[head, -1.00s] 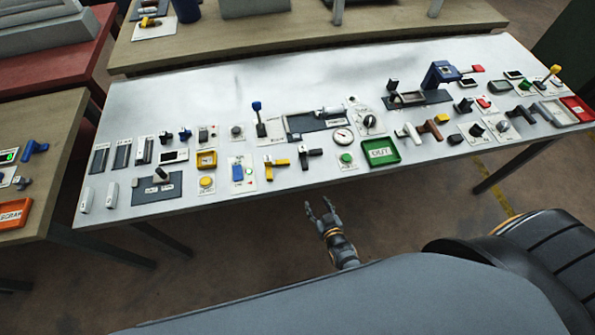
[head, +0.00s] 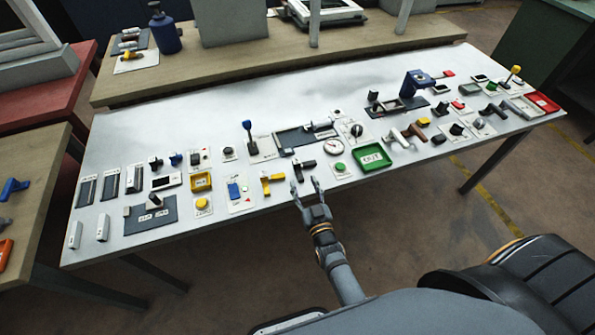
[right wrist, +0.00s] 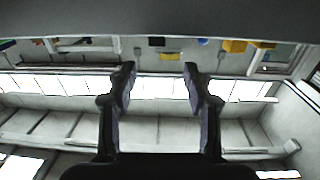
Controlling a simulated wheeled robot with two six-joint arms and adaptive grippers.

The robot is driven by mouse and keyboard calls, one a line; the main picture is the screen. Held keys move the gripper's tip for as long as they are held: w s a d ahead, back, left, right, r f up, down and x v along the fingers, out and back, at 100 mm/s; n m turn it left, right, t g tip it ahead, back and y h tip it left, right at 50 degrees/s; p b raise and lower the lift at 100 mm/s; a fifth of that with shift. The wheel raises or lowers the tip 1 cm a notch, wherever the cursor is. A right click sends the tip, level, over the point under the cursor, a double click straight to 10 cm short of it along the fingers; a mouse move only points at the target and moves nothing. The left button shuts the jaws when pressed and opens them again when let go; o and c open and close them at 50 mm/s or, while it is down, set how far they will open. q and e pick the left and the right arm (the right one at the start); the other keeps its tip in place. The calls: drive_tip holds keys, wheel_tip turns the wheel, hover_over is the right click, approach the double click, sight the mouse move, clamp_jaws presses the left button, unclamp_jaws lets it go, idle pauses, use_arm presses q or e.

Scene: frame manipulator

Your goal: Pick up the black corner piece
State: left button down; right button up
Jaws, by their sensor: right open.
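The black corner piece (head: 303,168) lies on the white table in the head view. It is an L-shaped dark piece just right of a similar yellow corner piece (head: 270,182). My right gripper (head: 305,184) is open at the table's front edge, with its fingers pointing toward the black corner piece and just short of it in the picture. I cannot tell the height between them. In the right wrist view the gripper's two fingers (right wrist: 159,74) are spread with nothing between them. I cannot make out the black piece there. My left gripper is not in view.
The white table (head: 230,108) holds many small parts in rows. A green OUT tray (head: 371,157) is right of the black piece, and a green button (head: 340,167) stands between them. A blue-knobbed lever (head: 248,137) rises behind. The table's back strip is clear.

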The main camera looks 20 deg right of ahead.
sight(298, 164)
drive_tip(key=w, duration=0.2)
drive_tip(key=shift+w+d+f+b, duration=0.1)
drive_tip(key=shift+w+f+b, duration=0.1)
drive_tip(key=shift+w+b, duration=0.2)
drive_tip(key=w+b, duration=0.3)
drive_tip(key=w, duration=0.2)
drive_tip(key=shift+d+f+b, duration=0.2)
drive_tip(key=shift+b, duration=0.15)
drive_tip(key=shift+w, duration=0.1)
drive_tip(key=shift+r, duration=0.2)
drive_tip(key=shift+c, duration=0.3)
clamp_jaws()
